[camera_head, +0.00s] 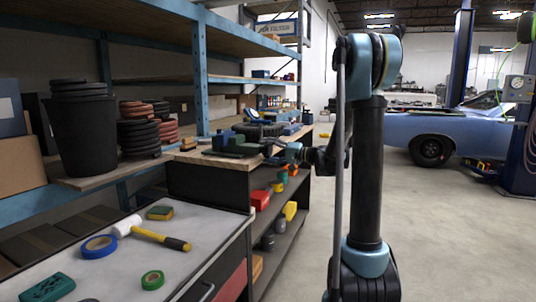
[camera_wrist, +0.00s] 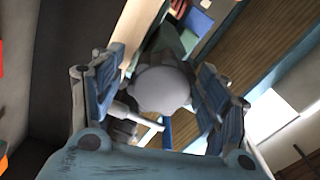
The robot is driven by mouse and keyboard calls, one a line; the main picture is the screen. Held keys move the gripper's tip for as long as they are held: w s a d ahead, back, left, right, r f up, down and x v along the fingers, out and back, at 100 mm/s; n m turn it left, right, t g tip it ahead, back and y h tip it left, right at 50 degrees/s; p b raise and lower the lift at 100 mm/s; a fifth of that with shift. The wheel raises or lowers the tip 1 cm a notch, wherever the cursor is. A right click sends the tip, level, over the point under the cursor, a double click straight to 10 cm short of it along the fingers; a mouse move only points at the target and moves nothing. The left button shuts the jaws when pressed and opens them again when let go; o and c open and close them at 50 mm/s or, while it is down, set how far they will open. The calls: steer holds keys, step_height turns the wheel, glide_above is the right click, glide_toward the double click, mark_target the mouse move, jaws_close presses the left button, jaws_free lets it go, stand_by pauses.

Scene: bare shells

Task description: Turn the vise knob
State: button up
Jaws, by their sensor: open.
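A dark green vise (camera_head: 234,145) sits on the wooden workbench top in the middle of the head view. My gripper (camera_head: 290,151) is beside the vise's right end, at the bench's edge. In the wrist view, a rounded grey knob (camera_wrist: 162,86) shows between the two blue-padded fingers of my gripper (camera_wrist: 158,98). The fingers are spread apart, one on each side of the knob. Whether either finger touches it, I cannot tell. In the head view the knob is too small to make out next to the gripper.
A grey-topped cabinet (camera_head: 190,222) in front holds a mallet (camera_head: 150,236) and tape rolls. Shelves (camera_head: 290,205) under the bench hold coloured items. A black bucket (camera_head: 83,130) stands on the left rack. The floor (camera_head: 450,240) at right is open; a blue car (camera_head: 440,130) stands behind.

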steer(key=c, duration=1)
steer(key=shift+s+f+m, duration=0.1)
steer(key=shift+m, duration=2.7)
steer(key=o, duration=1)
steer(key=v, duration=1.2)
